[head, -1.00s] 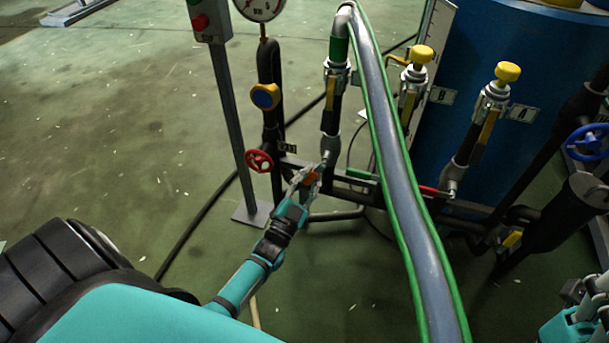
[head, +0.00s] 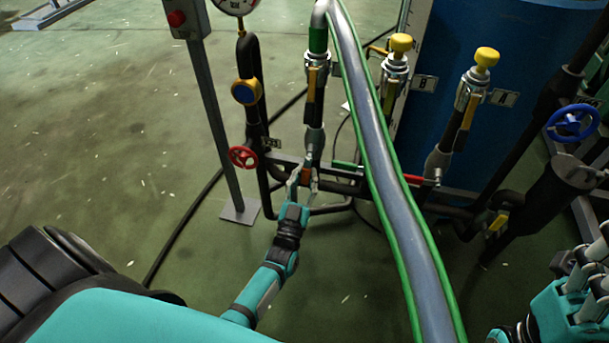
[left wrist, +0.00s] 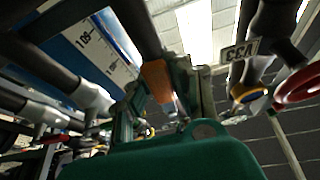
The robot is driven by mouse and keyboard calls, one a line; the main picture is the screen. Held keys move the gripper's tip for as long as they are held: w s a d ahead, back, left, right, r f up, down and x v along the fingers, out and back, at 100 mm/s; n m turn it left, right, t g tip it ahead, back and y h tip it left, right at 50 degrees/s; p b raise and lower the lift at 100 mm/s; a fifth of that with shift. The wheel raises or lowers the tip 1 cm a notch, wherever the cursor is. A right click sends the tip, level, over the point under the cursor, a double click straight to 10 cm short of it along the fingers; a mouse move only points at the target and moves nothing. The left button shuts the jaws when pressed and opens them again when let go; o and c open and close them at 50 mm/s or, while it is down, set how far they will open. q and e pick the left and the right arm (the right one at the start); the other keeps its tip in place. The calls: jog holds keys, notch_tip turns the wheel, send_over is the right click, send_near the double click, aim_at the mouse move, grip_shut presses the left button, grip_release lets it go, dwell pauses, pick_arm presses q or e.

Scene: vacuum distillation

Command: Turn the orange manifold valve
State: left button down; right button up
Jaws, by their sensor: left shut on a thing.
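The orange manifold valve handle (head: 306,174) is on the dark manifold pipe, below the hose fitting with the green band. My left gripper (head: 302,178) is shut on this handle, reaching it from below. In the left wrist view the orange handle (left wrist: 157,80) stands between the two fingers of the left gripper (left wrist: 160,90), which partly hide it. My right gripper (head: 585,265) is at the lower right edge of the head view, away from the manifold. It is partly cut off, and its opening is unclear.
A red handwheel (head: 243,157) is left of the orange handle. Green (head: 346,165) and red (head: 419,181) handles are to its right. A thick green-edged hose (head: 385,170) hangs across the front. A grey post (head: 213,120) stands at left, with open floor beyond.

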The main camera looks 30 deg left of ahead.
pick_arm(q)
jog(key=shift+d+f, duration=0.25)
jog(key=shift+d, duration=0.05)
jog(key=c, duration=1.4)
grip_release()
jog(key=shift+o, duration=1.1)
jog(key=shift+r, duration=0.15)
jog(key=shift+a, duration=0.1)
jog(key=v, duration=1.2)
jog(key=shift+r, duration=0.1)
